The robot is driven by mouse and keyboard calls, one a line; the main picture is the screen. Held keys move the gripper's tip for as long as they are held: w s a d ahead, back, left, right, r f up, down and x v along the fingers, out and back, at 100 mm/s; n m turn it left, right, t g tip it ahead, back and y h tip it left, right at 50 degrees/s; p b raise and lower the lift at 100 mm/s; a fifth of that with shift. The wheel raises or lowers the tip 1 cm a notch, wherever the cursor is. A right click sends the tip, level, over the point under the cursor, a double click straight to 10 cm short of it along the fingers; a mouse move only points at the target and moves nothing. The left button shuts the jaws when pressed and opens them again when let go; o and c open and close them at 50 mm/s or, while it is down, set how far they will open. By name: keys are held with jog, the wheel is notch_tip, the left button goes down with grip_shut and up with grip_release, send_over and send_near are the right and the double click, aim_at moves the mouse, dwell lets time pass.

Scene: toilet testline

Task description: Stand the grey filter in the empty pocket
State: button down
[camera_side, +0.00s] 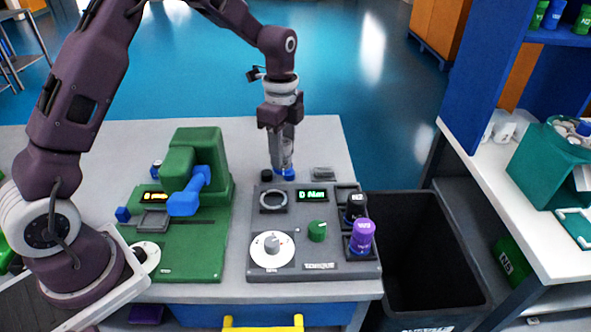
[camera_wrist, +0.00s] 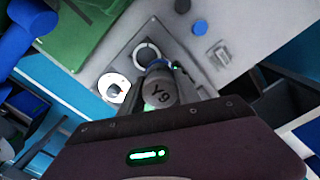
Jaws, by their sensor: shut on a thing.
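My gripper (camera_side: 283,160) is shut on the grey filter (camera_side: 286,152), a grey cylinder held roughly upright above the table behind the grey tester. The wrist view shows the filter's lettered end (camera_wrist: 160,91) between the fingers. The grey tester (camera_side: 310,258) carries a column of pockets along its right side. The far pocket (camera_side: 346,190) looks empty, though it is small and partly hidden.
The tester has a ring socket (camera_side: 273,200), a green knob (camera_side: 317,231) and a white dial (camera_side: 271,250). A green machine (camera_side: 200,165) with a blue arm stands left. A blue disc (camera_side: 285,174) lies below my gripper. A black bin (camera_side: 420,250) stands right.

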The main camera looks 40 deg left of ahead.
jog(key=w+d+f, duration=0.4)
jog(key=w+d, duration=0.8)
jog(key=shift+m, duration=0.4)
jog(key=shift+s+a+f, duration=0.1)
jog(key=shift+f, duration=1.2)
jog(key=shift+s+a+f, duration=0.1)
jog(key=shift+f, duration=1.15)
jog(key=shift+f, duration=0.15)
jog(key=c, duration=0.8)
grip_release()
